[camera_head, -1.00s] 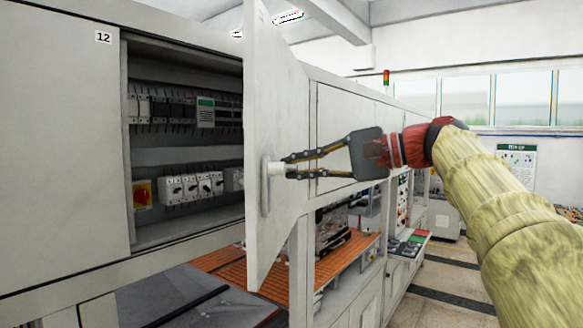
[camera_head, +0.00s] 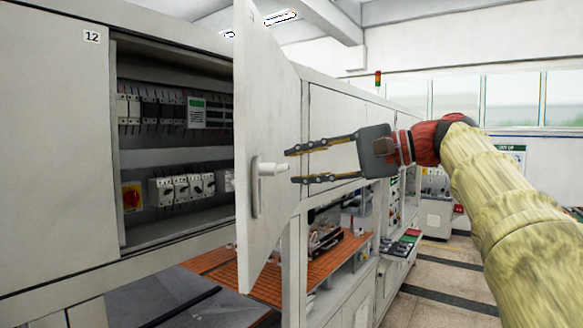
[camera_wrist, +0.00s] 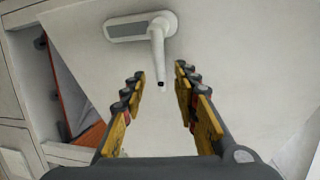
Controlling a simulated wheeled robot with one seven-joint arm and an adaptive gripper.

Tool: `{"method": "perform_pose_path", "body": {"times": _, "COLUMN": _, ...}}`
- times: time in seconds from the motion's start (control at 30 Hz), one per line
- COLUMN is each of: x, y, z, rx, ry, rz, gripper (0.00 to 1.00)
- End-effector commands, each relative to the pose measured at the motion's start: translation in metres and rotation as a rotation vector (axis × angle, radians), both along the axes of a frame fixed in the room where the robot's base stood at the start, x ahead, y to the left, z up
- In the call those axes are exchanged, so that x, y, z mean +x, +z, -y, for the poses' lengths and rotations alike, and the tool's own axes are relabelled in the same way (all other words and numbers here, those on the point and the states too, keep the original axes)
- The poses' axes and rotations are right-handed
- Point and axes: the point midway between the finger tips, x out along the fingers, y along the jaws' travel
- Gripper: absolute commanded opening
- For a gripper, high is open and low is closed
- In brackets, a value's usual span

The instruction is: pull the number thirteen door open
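A light grey cabinet door (camera_head: 262,110) stands swung open in the head view, next to the door marked 12. No number shows on the face I see. Its white lever handle (camera_head: 270,169) sits on an oval plate; the handle also shows in the wrist view (camera_wrist: 158,50). My gripper (camera_head: 290,165) is open, its fingers spread, just right of the handle and apart from it. In the wrist view my fingertips (camera_wrist: 160,72) lie on either side of the lever's end, with nothing held.
The open cabinet (camera_head: 170,150) shows breakers and a red-yellow switch. The closed door marked 12 (camera_head: 55,140) is at left. An orange slatted deck (camera_head: 275,284) lies below the door. A clear floor aisle (camera_head: 445,290) runs at right.

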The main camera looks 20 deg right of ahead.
Motion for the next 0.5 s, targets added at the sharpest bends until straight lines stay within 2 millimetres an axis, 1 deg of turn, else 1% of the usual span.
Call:
{"method": "perform_pose_path", "body": {"times": 0.03, "x": -0.007, "y": 0.003, "z": 0.01, "rx": 0.0, "ry": -0.006, "rz": 0.001, "gripper": 0.3}}
{"method": "perform_pose_path", "body": {"times": 0.23, "x": -0.033, "y": 0.01, "z": 0.04, "rx": 0.001, "ry": -0.006, "rz": 0.001, "gripper": 0.3}}
{"method": "perform_pose_path", "body": {"times": 0.4, "x": -0.05, "y": 0.015, "z": 0.057, "rx": 0.0, "ry": -0.004, "rz": 0.001, "gripper": 0.3}}
{"method": "perform_pose_path", "body": {"times": 0.5, "x": -0.056, "y": 0.017, "z": 0.062, "rx": 0.001, "ry": -0.001, "rz": 0.001, "gripper": 0.3}}
